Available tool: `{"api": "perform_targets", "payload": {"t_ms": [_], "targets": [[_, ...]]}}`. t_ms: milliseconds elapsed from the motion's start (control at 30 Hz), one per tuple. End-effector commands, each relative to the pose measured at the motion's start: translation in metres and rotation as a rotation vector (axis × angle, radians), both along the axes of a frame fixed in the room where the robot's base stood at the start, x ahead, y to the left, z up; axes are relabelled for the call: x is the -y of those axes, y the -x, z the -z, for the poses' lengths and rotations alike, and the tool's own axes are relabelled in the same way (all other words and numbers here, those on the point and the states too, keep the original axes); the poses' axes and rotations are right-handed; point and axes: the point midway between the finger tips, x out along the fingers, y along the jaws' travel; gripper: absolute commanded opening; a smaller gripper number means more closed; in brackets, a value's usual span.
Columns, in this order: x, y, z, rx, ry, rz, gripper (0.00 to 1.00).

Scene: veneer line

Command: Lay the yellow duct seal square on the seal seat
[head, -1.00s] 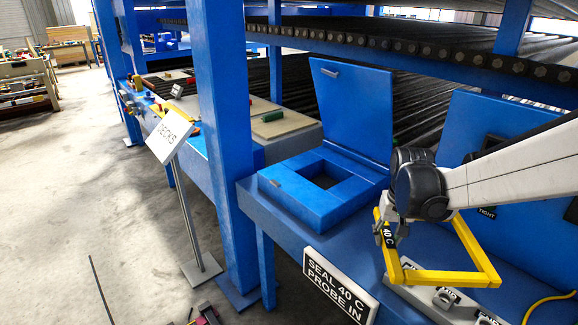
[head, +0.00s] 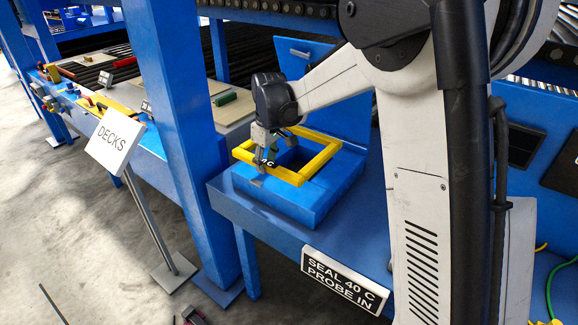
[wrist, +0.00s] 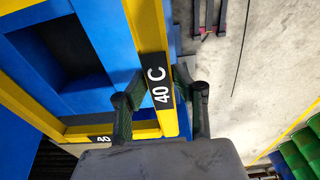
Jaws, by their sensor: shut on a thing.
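The yellow duct seal (head: 320,160) is a square frame with a black "40 C" tag. My gripper (head: 264,160) is shut on one of its bars. In the wrist view the fingers (wrist: 160,98) stand on either side of the tagged bar of the seal (wrist: 146,30). The seal is over the blue seal seat (head: 290,206), roughly level, its left corner reaching past the seat's left edge. The seat's square opening shows dark inside the frame, also in the wrist view. I cannot tell how large the gap between seal and seat is.
A blue lid (head: 300,62) stands open behind the seat, partly hidden by my arm. A blue post (head: 180,110) and a "DECKS" sign (head: 116,140) stand to the left. A "SEAL 40 C PROBE IN" plate (head: 342,280) hangs at the bench front.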

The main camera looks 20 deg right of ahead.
Motion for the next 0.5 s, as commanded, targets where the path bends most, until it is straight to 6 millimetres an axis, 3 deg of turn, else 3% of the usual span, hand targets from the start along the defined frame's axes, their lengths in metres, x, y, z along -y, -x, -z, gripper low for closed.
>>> {"api": "perform_targets", "payload": {"t_ms": [300,500], "targets": [[0.045,-0.044,0.037,0.0,0.0,0.005,0.0],[0.063,-0.061,0.052,0.0,0.0,0.004,0.0]]}}
